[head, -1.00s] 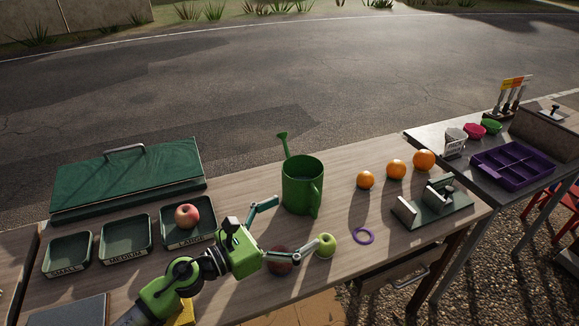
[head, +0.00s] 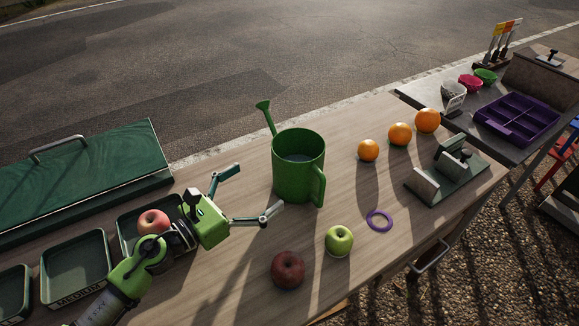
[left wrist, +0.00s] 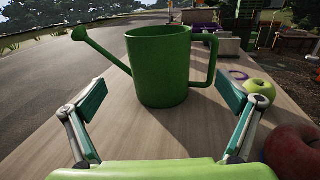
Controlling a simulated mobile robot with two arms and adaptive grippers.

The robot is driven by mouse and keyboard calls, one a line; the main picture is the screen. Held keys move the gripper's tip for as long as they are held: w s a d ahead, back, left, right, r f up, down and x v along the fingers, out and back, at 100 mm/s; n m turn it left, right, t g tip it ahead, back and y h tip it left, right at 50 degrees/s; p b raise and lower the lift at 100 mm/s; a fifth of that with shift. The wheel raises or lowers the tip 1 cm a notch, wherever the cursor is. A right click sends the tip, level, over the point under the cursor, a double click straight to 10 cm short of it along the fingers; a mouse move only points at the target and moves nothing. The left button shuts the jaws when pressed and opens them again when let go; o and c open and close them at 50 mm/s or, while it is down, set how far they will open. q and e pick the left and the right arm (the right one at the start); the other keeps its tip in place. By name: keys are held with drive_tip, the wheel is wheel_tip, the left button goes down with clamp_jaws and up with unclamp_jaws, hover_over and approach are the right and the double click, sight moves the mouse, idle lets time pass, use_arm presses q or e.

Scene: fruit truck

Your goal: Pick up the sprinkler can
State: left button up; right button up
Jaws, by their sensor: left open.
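The green sprinkler can (head: 297,170) stands upright on the wooden table. In the head view its spout points up to the left and its handle faces the front right. In the left wrist view the can (left wrist: 160,68) stands straight ahead, with its spout to the left and handle to the right. My left gripper (head: 262,192) is open and empty, just left of the can and apart from it. In the left wrist view its spread fingers (left wrist: 160,112) frame the lower part of the can from nearer. My right gripper is not in view.
A dark red apple (head: 288,270) and a green apple (head: 339,240) lie in front of the can. A purple ring (head: 379,220), several oranges (head: 400,134) and a green metal device (head: 447,172) are to the right. Trays (head: 75,268) and a green lid (head: 85,180) are left.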

sight(278, 171)
use_arm(q)
drive_tip(key=shift+w+a+f, duration=0.1)
drive_tip(key=shift+w+f, duration=0.25)
drive_tip(key=shift+f, duration=0.15)
drive_tip(key=p+x, duration=0.1)
drive_tip(key=x, duration=0.7)
drive_tip(key=shift+w+p, duration=0.15)
drive_tip(key=shift+p, duration=0.25)
drive_tip(key=shift+w+d+r, duration=0.15)
drive_tip(key=shift+w+d, duration=0.05)
drive_tip(key=shift+d, duration=0.15)
drive_tip(key=x, duration=0.3)
drive_tip(key=shift+d+r+p, duration=0.15)
drive_tip(key=shift+d+p, duration=0.2)
drive_tip(key=shift+w+d, duration=0.4)
drive_tip(key=shift+w, duration=0.05)
drive_tip(key=c, duration=1.6)
drive_tip(key=shift+r, duration=0.15)
drive_tip(key=shift+c, duration=0.9)
drive_tip(key=shift+r, duration=0.15)
